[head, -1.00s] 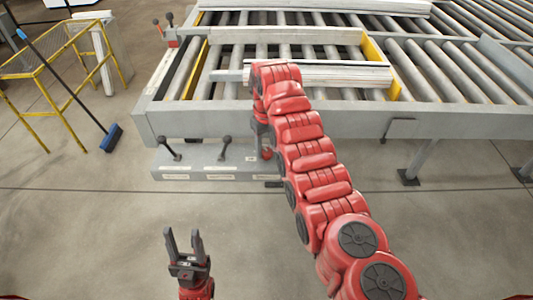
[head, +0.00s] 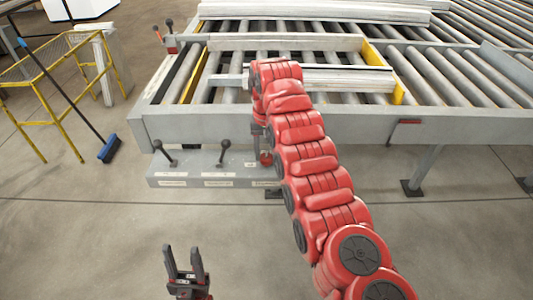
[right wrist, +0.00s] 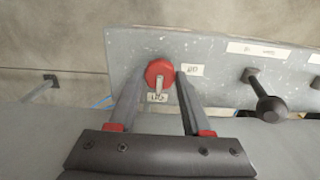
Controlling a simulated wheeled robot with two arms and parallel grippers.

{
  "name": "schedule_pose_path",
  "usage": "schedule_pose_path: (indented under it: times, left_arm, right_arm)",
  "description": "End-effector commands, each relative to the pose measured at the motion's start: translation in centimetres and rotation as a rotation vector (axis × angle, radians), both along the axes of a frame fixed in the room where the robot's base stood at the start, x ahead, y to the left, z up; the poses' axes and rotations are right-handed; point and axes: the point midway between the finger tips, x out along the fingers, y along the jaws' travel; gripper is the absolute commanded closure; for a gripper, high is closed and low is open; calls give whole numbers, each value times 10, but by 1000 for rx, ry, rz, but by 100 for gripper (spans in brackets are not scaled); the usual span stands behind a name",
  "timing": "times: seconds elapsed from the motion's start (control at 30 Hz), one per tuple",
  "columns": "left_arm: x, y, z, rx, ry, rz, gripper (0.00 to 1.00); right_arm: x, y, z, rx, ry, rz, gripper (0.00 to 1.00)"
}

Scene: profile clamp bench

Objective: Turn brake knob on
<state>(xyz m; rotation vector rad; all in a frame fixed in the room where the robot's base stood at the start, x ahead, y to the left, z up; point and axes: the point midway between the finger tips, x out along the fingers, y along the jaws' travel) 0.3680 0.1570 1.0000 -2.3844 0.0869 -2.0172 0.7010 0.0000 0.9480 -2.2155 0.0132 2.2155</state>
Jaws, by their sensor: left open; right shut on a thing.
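The red brake knob (right wrist: 160,72) is on the grey control panel (right wrist: 220,52), with a pale pointer on its face towards the bottom of the right wrist view. My right gripper (right wrist: 159,80) is shut on the knob, one finger on each side. In the head view, the knob (head: 266,158) shows just below my right gripper (head: 259,140), which my arm partly hides. Small white labels sit beside and below the knob; I cannot read them surely. My left gripper (head: 186,262) is open and empty above the floor, in front of the panel.
Two black-knobbed levers (head: 222,150) stand on the panel left of the red knob. The roller conveyor (head: 450,75) with long profiles is behind. A yellow wire stand (head: 42,90) and a blue broom (head: 109,148) are at the left. The front floor is clear.

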Motion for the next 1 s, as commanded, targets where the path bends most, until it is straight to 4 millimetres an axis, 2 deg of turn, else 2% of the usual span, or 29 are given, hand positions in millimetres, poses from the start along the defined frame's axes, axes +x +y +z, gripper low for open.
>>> schedule_pose_path:
  times: [0.37,0.4,0.53,1.0]
  left_arm:
    - [0,0,0,0,0,0,50]
    - [0,0,0,0,0,0,50]
    - [0,0,0,0,0,0,50]
    - [0,0,0,0,0,0,50]
  right_arm:
    - [0,0,1,0,-2,-4,100]
    - [1,0,1,0,-2,-4,44]
    - [0,0,0,0,-1,-4,21]
    - [1,0,5,1,-1,-3,21]
